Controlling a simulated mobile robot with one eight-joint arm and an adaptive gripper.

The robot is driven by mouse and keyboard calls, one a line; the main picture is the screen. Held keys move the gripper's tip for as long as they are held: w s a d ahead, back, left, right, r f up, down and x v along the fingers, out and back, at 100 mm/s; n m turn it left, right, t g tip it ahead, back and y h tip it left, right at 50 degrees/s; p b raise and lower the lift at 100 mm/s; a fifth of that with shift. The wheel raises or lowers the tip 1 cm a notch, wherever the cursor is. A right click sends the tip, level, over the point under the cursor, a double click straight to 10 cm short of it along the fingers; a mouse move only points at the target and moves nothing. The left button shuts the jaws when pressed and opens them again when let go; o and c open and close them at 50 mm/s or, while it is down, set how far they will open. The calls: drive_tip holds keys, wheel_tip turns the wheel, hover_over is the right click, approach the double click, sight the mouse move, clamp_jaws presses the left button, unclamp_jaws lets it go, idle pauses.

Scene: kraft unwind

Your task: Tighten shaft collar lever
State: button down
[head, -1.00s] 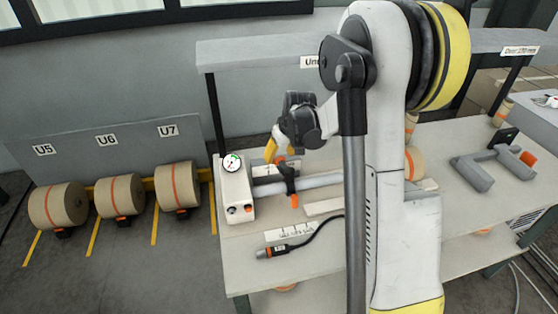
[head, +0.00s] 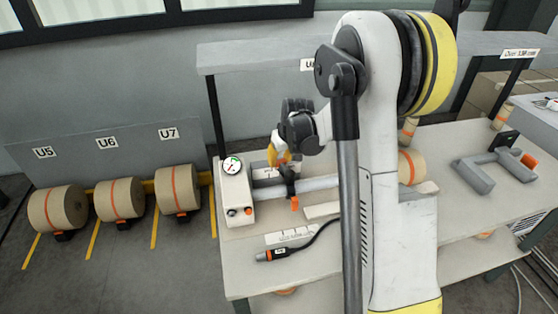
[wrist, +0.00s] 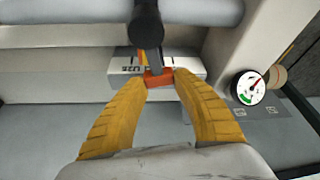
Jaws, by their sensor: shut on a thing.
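The shaft collar (head: 289,181) is a dark ring around the pale horizontal shaft (head: 318,184); it also shows at the top of the wrist view (wrist: 146,24). Its lever has an orange end (wrist: 159,77), which sits between my yellow fingertips in the wrist view. My gripper (wrist: 160,82) is shut on that orange end.
A white housing with a dial gauge (head: 232,166) stands at the shaft's left end. A corded orange-tipped tool (head: 272,254) lies on the bench front. A grey bracket-shaped fixture (head: 485,172) is at the right.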

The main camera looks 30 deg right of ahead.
drive_tip(key=m, duration=0.1)
drive_tip(key=d+m+h, duration=0.1)
drive_tip(key=m, duration=0.1)
drive_tip(key=shift+s+d, duration=0.15)
drive_tip(key=shift+d, duration=0.15)
drive_tip(key=c, duration=0.9)
unclamp_jaws()
drive_tip(key=shift+c, duration=0.2)
drive_tip(key=v, duration=1.2)
